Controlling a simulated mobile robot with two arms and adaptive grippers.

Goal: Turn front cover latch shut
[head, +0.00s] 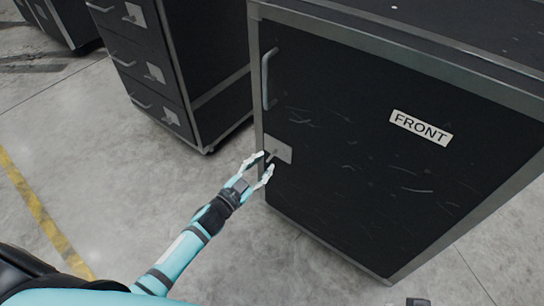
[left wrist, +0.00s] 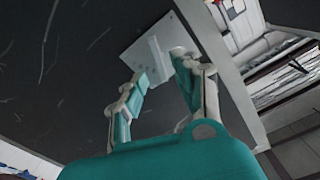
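The front cover (head: 350,150) is a black panel with a metal frame, a label reading FRONT (head: 421,127) and a long vertical handle (head: 269,78). Its latch (head: 278,149) is a small light metal plate with a lever, at the cover's left edge below the handle. My left gripper (head: 265,166) is at the latch with its fingers apart. In the left wrist view the latch plate (left wrist: 135,52) and its lever lie just beyond the open fingers (left wrist: 162,85). I cannot tell whether a finger touches the lever. My right gripper does not show clearly.
A dark drawer cabinet (head: 150,75) with several handles and latches stands to the left. Another dark cabinet (head: 62,20) is at the far upper left. The concrete floor is clear between, with a yellow line (head: 38,205) at left.

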